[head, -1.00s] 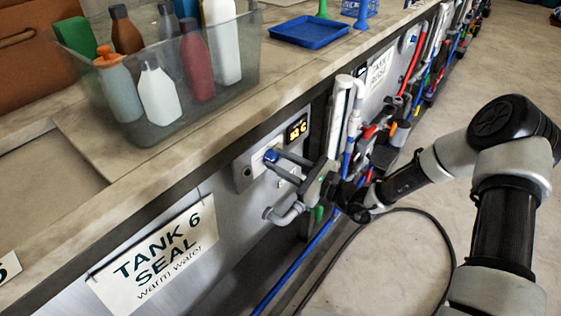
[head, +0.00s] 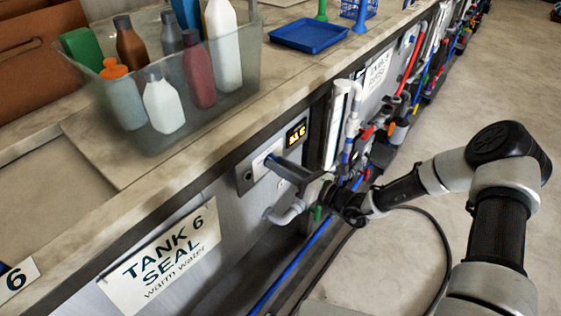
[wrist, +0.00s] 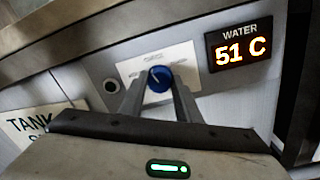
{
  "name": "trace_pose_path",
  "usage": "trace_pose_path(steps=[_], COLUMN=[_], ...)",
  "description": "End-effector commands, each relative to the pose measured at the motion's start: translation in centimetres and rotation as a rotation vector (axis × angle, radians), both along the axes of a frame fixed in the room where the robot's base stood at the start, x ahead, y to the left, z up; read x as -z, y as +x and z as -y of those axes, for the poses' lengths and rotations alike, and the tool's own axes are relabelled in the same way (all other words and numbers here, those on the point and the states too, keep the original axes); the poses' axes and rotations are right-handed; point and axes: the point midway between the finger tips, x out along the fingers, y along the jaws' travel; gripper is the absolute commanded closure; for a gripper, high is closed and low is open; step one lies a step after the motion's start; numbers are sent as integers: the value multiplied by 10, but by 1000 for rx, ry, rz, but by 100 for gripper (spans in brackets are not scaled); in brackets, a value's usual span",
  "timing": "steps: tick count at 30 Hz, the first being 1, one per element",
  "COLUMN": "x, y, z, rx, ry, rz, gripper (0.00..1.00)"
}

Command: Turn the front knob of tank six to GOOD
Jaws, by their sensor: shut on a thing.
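The front knob of tank six is a blue round knob (wrist: 159,78) on a pale plate in the wrist view. A white mark on it points up and slightly left. Lettering shows around it, too small and blurred to read. My gripper (wrist: 160,88) is shut on the knob, one finger on each side. In the head view my gripper (head: 273,162) reaches the tank's front panel, and its fingers mostly hide the knob. The sign TANK 6 SEAL (head: 165,262) hangs left of it; the sign also shows in the wrist view (wrist: 30,124).
A water display (wrist: 234,50) reads 51 C, right of the knob. A grey pipe elbow (head: 285,216) sits below my gripper. White pipes and hoses (head: 350,120) stand close on its right. A clear bin of bottles (head: 185,115) stands on the counter above. The floor right is open.

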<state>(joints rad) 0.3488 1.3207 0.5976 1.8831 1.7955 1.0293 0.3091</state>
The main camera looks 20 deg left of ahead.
Motion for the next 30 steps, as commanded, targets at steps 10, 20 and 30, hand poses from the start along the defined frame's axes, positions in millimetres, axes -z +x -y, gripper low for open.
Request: trace_pose_path(steps=[10, 20, 30], x=[0, 1, 2], y=[0, 0, 0], z=[1, 1, 1], rx=[1, 0, 1], ry=[125, 246, 368], rz=[-304, -595, -891], gripper=[92, 92, 92])
